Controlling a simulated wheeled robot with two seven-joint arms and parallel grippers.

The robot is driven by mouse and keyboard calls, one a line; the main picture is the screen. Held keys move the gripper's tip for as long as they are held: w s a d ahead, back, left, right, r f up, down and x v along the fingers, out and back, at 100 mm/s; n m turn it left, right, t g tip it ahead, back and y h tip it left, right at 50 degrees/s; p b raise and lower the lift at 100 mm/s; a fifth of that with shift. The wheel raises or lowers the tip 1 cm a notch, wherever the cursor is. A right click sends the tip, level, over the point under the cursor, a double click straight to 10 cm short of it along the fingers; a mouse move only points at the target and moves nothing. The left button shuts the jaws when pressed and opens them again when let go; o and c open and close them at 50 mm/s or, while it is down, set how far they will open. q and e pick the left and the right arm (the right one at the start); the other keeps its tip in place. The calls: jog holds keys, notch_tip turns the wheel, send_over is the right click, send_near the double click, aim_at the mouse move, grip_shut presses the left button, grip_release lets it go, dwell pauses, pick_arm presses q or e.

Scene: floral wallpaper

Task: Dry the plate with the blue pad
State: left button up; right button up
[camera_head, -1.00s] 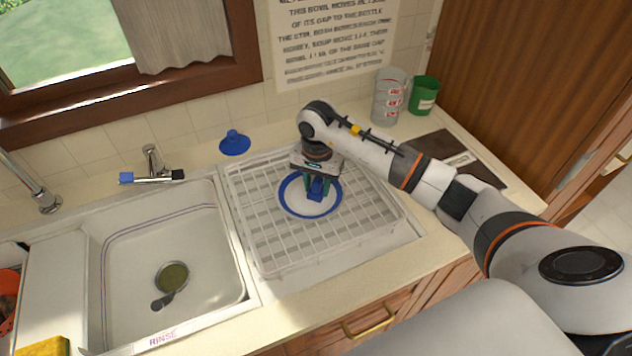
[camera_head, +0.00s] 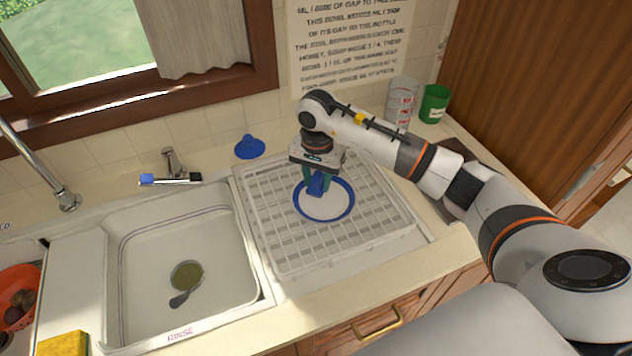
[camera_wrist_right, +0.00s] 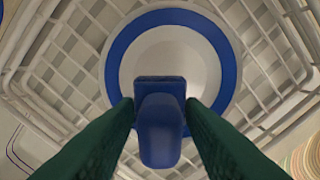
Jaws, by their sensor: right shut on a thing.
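The plate (camera_head: 326,210), white with a blue rim, lies in the white dish rack (camera_head: 281,262). It also shows in the right wrist view (camera_wrist_right: 205,60), with the rack wires around it. My right gripper (camera_head: 317,190) is over the left part of the plate, pointing down. Its green fingers are shut on the blue pad (camera_wrist_right: 160,128), gripping it by its handle. In the head view the pad (camera_head: 318,183) is at the plate's upper left; whether it touches the surface I cannot tell. My left gripper is not in view.
A sink (camera_head: 180,235) with a drain lies left of the rack. A blue cone-shaped object (camera_head: 249,147) stands behind the rack. A yellow sponge (camera_head: 62,344) is at lower left.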

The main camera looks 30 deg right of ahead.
jog(key=shift+r+p, duration=0.5)
jog(key=shift+r, duration=0.85)
jog(key=shift+a, duration=0.1)
